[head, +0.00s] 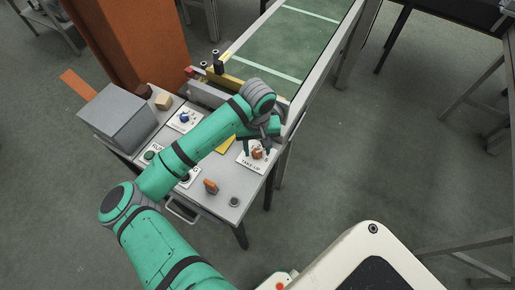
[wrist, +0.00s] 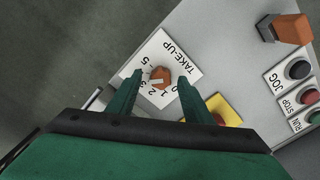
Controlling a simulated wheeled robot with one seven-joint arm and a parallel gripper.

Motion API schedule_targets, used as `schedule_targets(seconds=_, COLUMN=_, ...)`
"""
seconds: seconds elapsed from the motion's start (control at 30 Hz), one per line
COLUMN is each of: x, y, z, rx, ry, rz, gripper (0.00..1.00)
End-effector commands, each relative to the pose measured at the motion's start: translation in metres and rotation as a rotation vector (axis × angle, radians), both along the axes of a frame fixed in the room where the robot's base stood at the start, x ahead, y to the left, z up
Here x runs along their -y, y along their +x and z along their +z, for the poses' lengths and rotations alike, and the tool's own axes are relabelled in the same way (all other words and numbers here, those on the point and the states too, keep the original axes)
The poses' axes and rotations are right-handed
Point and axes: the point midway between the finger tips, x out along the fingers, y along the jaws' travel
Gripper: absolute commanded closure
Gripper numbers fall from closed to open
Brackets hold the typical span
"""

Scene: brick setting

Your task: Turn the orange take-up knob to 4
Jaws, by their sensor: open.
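The orange take-up knob (wrist: 161,76) sits on a white TAKE-UP plate (wrist: 176,51) with numbers along its edge. In the wrist view a pale pointer bar crosses the knob; the digit it points at is too small to tell surely. My gripper (wrist: 157,84) is open, with one green finger on each side of the knob, apart from it as far as I can see. In the head view my gripper (head: 258,140) is over the knob (head: 257,153) at the right end of the grey panel, and partly hides the plate (head: 250,164).
A green conveyor (head: 300,45) stands behind. JOG, STOP and RUN buttons (wrist: 299,69) lie right in the wrist view.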

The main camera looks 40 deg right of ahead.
Motion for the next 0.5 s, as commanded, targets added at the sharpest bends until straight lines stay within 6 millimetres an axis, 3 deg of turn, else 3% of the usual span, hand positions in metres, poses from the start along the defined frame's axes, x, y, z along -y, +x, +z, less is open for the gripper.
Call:
schedule_targets(seconds=0.4, x=-0.0003, y=0.0002, z=-0.0086, rx=0.001, ry=-0.001, rz=0.0, gripper=0.54)
schedule_targets(seconds=0.5, x=-0.0003, y=0.0001, z=-0.0085, rx=0.001, ry=-0.001, rz=0.0, gripper=0.76)
